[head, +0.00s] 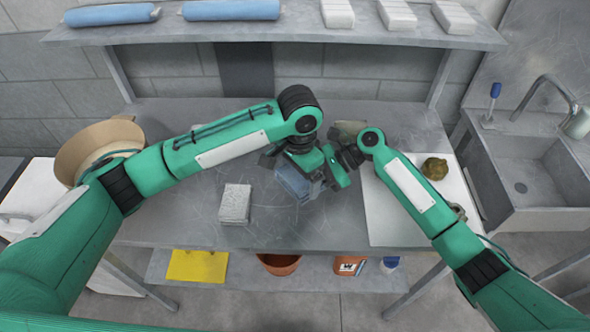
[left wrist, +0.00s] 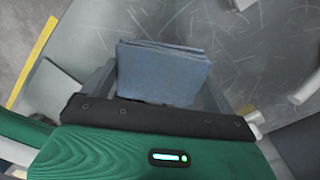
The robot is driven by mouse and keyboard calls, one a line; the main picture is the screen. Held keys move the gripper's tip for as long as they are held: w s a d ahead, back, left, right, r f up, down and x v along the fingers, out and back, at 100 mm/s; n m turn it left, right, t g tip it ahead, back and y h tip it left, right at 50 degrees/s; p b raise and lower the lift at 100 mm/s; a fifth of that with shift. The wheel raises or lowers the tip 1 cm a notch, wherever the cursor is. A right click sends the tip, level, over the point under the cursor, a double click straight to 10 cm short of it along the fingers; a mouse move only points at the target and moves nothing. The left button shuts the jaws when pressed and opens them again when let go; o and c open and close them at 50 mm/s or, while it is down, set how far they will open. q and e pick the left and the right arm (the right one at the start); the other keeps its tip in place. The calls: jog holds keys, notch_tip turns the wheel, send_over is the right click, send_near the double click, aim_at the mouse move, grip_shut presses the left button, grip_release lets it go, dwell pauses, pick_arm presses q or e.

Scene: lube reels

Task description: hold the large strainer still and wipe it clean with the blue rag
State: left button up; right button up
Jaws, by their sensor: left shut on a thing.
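The blue rag (head: 292,184) is a folded blue-grey cloth held between the fingers of my left gripper (head: 305,187), above the middle of the metal table. It also shows in the left wrist view (left wrist: 163,72), between the fingers. My right gripper (head: 346,152) is beside the left one, mostly hidden by its own wrist. A dull olive-grey thing (head: 347,130) shows just behind it. I cannot tell whether this is the large strainer, or whether the right fingers are closed on it. No strainer is clearly recognisable.
A grey-white stack (head: 235,203) lies on the metal table (head: 190,222). A brown lump (head: 435,168) sits on a white board (head: 385,226) at right. A beige bowl (head: 84,150) is at far left, a sink (head: 525,185) at far right. The table's front middle is clear.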

aim_at(290, 168)
pick_arm(q)
jog(key=shift+w+a, duration=1)
jog(key=shift+w, duration=0.15)
jog(key=shift+f, duration=0.1)
dwell(1.4)
jog(key=s+a+r, duration=0.1)
jog(key=a+r, duration=0.3)
jog(key=r, duration=0.6)
jog(key=shift+s+a, duration=0.25)
jog(key=shift+a, duration=0.15)
pick_arm(e)
jog(key=o, duration=0.8)
jog(key=shift+o, duration=0.2)
jog(key=v, duration=1.2)
jog(key=shift+f, duration=0.1)
